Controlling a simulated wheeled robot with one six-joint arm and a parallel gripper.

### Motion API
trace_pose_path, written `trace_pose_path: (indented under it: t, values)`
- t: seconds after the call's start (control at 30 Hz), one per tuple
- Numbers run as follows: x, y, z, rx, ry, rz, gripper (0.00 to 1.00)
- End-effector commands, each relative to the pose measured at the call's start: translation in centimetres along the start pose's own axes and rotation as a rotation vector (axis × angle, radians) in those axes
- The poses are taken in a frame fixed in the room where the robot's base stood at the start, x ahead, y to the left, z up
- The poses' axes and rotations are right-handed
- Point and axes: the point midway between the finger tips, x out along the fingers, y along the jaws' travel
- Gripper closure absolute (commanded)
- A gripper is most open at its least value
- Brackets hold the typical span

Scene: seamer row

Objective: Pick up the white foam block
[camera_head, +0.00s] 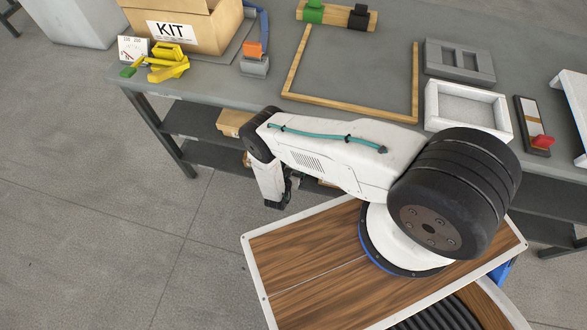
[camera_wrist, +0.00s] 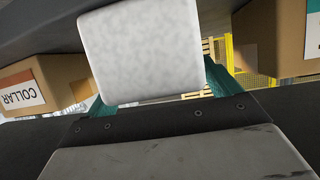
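The white foam block (camera_wrist: 140,50) fills the upper middle of the wrist view, with a pale, mottled square face. The teal fingers of my gripper (camera_wrist: 160,95) stand on both sides of it, and the block hides much of them. I see no clear gap beside the block, but whether the fingers press on it is hidden. In the head view my gripper (camera_head: 279,196) points down beside the bench's lower shelves, and the foam block cannot be made out there.
Cardboard boxes flank the block in the wrist view: one marked COLLAR (camera_wrist: 40,85) at left, another (camera_wrist: 270,40) at right. A grey bench (camera_head: 230,85) carries a KIT box (camera_head: 205,30), a wooden frame (camera_head: 350,111) and a white tray (camera_head: 432,105). Open floor lies left.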

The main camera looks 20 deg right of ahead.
Motion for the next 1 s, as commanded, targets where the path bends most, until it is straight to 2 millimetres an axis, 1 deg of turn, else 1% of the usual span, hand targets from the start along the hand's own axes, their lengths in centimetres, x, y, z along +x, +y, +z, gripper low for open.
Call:
trace_pose_path:
  t: [0.03, 0.07, 0.1, 0.17, 0.53, 0.67, 0.77, 0.9, 1.0]
  values:
    - [0.0, 0.0, 0.0, 0.000, 0.000, -0.001, 0.22]
    - [0.0, 0.0, 0.0, 0.000, 0.000, -0.001, 0.30]
    - [-0.1, -0.1, 0.0, 0.000, 0.000, -0.001, 0.42]
    - [-0.1, -0.1, 0.0, 0.000, 0.000, -0.001, 0.58]
    - [-0.2, -0.1, -0.1, -0.001, 0.000, -0.002, 0.59]
    - [-0.4, -0.1, -0.7, 0.000, 0.000, -0.002, 0.59]
    - [-0.8, -0.2, -1.6, 0.000, 0.001, -0.002, 0.59]
    - [-1.5, -0.2, -3.5, 0.000, 0.001, -0.001, 0.59]
    - [-3.5, -0.2, -2.4, -0.005, -0.001, -0.007, 0.59]
